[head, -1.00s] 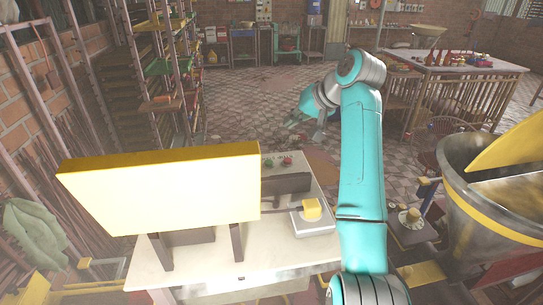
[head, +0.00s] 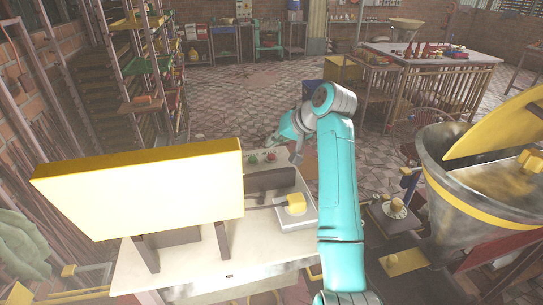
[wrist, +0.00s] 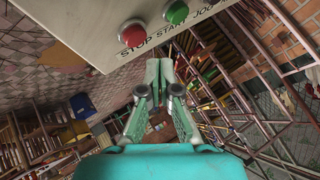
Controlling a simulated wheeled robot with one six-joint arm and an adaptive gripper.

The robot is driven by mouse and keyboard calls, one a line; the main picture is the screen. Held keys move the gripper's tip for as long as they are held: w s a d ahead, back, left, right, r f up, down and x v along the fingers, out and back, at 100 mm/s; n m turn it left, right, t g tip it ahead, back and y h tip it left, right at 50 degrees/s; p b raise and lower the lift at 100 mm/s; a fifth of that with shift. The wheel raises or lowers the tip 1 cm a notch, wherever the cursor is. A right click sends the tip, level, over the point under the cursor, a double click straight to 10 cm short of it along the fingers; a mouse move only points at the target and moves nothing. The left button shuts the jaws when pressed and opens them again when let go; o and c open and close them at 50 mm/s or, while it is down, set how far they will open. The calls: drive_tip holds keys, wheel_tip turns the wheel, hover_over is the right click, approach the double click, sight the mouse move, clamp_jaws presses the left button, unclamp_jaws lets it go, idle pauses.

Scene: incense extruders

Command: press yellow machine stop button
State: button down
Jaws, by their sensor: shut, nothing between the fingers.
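The yellow machine has a large yellow block (head: 140,190) above a pale table top (head: 185,265). At its far end a red button (head: 269,155) and a green button (head: 252,157) sit side by side. In the wrist view the red button (wrist: 132,33) is above the word STOP, and the green button (wrist: 176,12) is by START, on a pale panel (wrist: 90,25). My gripper (head: 273,140) is just beyond the buttons in the head view. In the wrist view my gripper (wrist: 160,70) has its fingers together and empty, below the panel edge and apart from both buttons.
A white tray with a yellow block (head: 296,204) is at the table's right side. A metal drum (head: 450,170) with a yellow lid stands at right. Tall racks (head: 150,70) stand at left. Tiled floor beyond the machine is open.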

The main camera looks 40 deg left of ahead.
sight(274, 156)
drive_tip(key=shift+f, duration=0.65)
drive_tip(key=shift+f, duration=0.15)
idle(0.9)
drive_tip(key=shift+f, duration=0.3)
drive_tip(key=shift+f, duration=0.5)
idle(0.7)
drive_tip(key=shift+r, duration=0.15)
idle(0.3)
drive_tip(key=shift+r, duration=0.8)
drive_tip(key=shift+r, duration=0.1)
drive_tip(key=shift+r, duration=2.4)
